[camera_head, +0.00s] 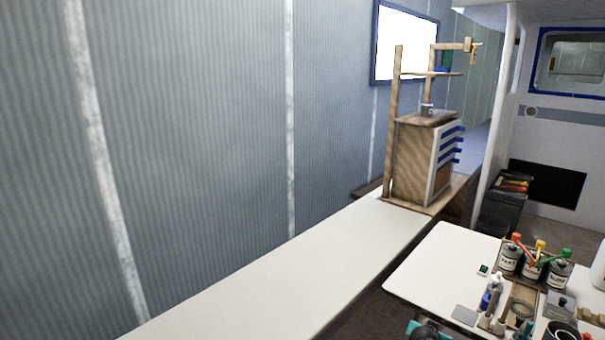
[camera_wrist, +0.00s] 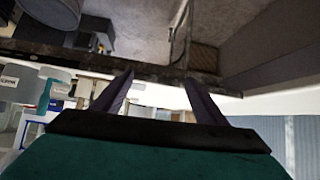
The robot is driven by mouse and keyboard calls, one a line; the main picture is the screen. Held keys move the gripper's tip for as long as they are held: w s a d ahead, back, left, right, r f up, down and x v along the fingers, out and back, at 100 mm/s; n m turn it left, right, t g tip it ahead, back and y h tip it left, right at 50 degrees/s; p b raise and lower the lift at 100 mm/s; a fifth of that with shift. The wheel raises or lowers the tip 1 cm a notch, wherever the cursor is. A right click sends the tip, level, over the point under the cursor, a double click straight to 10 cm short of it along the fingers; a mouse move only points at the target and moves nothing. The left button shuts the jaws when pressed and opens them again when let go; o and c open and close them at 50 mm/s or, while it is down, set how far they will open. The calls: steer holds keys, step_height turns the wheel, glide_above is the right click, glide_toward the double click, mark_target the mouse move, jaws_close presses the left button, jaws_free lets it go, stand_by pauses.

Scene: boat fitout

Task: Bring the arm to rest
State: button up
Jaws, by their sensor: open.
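My gripper (camera_wrist: 158,82) shows in the wrist view with its two dark fingers spread apart. Nothing is between the fingers. The wrist view seems to be upside down, with floor at the top and the corrugated wall at the lower right. A teal and black part at the bottom edge of the head view may be the end of my arm, but only a little of it shows. The rest of my arm is out of the head view.
A white table (camera_head: 424,272) at the lower right carries labelled pots (camera_head: 509,260), bottles and small parts. A long pale ledge (camera_head: 290,285) runs bare along the corrugated wall (camera_head: 190,130). A wooden cabinet (camera_head: 409,165) stands at its far end.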

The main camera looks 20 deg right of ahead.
steer(key=w+a+f+n+y, duration=0.1)
steer(key=w+a+f+y, duration=0.15)
steer(key=a+f, duration=0.45)
steer(key=w+a+f+n+y, duration=0.1)
steer(key=w+a+f+n, duration=0.2)
steer(key=a, duration=0.8)
steer(key=s+a+f+n+g+y, duration=0.1)
steer(key=a+f, duration=0.4)
steer(key=a, duration=0.3)
steer(key=s+a+f+n+g+y, duration=0.1)
steer(key=a+f, duration=0.4)
steer(key=a, duration=0.4)
steer(key=s+a+f+n+g+y, duration=0.1)
steer(key=s+a+f+n+g, duration=0.1)
steer(key=s+a+f, duration=0.35)
steer(key=s+a+f+n+g+y, duration=0.1)
steer(key=s+a+f+g, duration=0.1)
steer(key=s+a, duration=0.55)
steer(key=s+a+n+g, duration=0.1)
steer(key=s+a+g, duration=0.1)
steer(key=s, duration=0.3)
steer(key=s+a+r+n+g+y, duration=0.1)
steer(key=s+a+n+g, duration=0.1)
steer(key=s+a, duration=0.2)
steer(key=shift+s+g+b, duration=0.4)
steer(key=shift+s+b, duration=0.05)
steer(key=shift+s, duration=0.7)
steer(key=shift+y, duration=0.25)
